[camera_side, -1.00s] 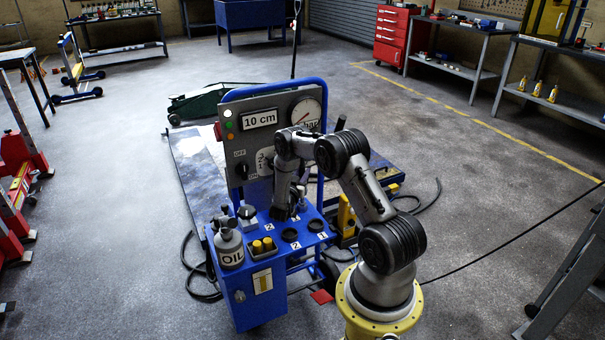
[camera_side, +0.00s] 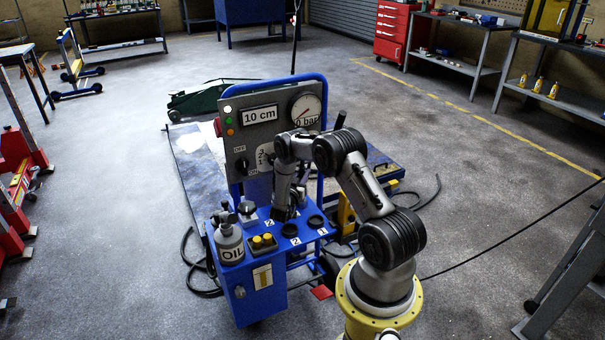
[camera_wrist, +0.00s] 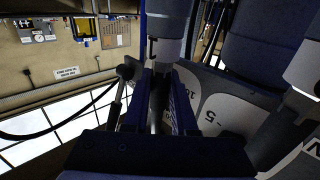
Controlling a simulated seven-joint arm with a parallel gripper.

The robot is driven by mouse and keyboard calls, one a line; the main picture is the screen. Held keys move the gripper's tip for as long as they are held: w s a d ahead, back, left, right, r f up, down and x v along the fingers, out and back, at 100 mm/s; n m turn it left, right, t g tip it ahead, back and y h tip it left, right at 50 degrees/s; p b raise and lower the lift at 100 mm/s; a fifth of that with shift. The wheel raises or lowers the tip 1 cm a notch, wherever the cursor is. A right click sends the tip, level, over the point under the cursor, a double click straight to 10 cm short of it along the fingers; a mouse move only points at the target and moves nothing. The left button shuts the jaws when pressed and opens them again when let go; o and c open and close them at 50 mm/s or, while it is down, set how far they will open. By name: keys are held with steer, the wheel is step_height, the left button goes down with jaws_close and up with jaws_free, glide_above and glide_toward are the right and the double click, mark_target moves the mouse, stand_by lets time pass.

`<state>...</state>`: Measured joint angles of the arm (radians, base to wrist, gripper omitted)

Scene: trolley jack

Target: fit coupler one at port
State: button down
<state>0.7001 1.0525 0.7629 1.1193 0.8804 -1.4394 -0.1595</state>
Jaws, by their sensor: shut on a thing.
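My gripper (camera_side: 282,213) points down over the blue top of the cart (camera_side: 262,289), just behind and left of two dark round rings. One ring (camera_side: 290,230) is by a label 2 and the other ring (camera_side: 316,221) by a label 1. In the wrist view my gripper (camera_wrist: 158,118) is shut on a dark, slim part (camera_wrist: 160,95) between its fingers, probably the coupler. Its lower end is hidden, and I cannot tell which coupler it is or whether it touches a port.
A grey panel (camera_side: 247,140) with a "10 cm" display and a dial gauge (camera_side: 306,110) rises behind my gripper. An oil bottle (camera_side: 229,246) and yellow-capped items (camera_side: 263,242) stand at the cart's front left. A green trolley jack (camera_side: 200,103) is behind.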

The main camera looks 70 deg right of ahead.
steer(key=shift+f, duration=0.75)
steer(key=c, duration=0.6)
jaws_free()
steer(key=shift+c, duration=0.2)
steer(key=shift+f, duration=0.1)
steer(key=shift+a, duration=0.1)
steer(key=a, duration=1.3)
steer(key=shift+a, duration=0.3)
